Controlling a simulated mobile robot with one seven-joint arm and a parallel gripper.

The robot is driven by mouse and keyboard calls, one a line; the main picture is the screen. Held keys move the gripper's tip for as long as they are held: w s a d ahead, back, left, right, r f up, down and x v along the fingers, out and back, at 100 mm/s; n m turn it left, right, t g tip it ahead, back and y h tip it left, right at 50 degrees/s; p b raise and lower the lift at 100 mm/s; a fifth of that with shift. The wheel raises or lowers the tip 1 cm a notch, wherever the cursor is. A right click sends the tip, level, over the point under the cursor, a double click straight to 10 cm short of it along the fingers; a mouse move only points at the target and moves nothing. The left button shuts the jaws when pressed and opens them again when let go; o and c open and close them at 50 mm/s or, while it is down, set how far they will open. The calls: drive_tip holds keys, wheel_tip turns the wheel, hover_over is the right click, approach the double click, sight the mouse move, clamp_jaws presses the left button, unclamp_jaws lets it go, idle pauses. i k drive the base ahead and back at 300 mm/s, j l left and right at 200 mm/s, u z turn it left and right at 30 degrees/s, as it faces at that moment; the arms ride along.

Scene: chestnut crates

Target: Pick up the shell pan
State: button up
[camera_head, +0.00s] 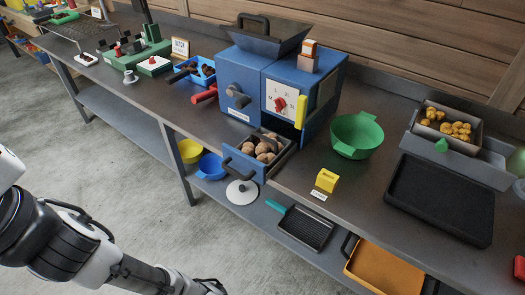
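No readable label marks one thing as the shell pan, so I cannot tell which it is. A blue pan (193,71) with dark brown pieces sits on the bench left of the blue machine (247,82). A blue-fronted drawer (247,163) with brown chestnuts (266,149) and a dark handle sticks out below the machine. On the lower shelf lie a dark ribbed pan (305,228) with a teal handle and an orange tray (384,270) with a dark handle, partly under the bench edge. My arm enters at lower left; my gripper is outside the picture.
The bench (385,103) runs from upper left to lower right. A green bowl (357,133), yellow block (327,180), black tray (440,198) and grey bin (459,145) stand on it. Yellow and blue bowls and a white lid (242,192) are below. The floor (95,165) in front is clear.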

sight(267, 148)
drive_tip(key=z, duration=2.4)
drive_tip(key=u, duration=2.4)
drive_tip(key=i+l, duration=0.15)
drive_tip(key=l, duration=0.2)
drive_tip(key=i+l, duration=0.15)
drive_tip(key=l, duration=0.25)
drive_tip(key=i+l, duration=0.1)
drive_tip(key=l, duration=0.25)
drive_tip(key=u, duration=0.05)
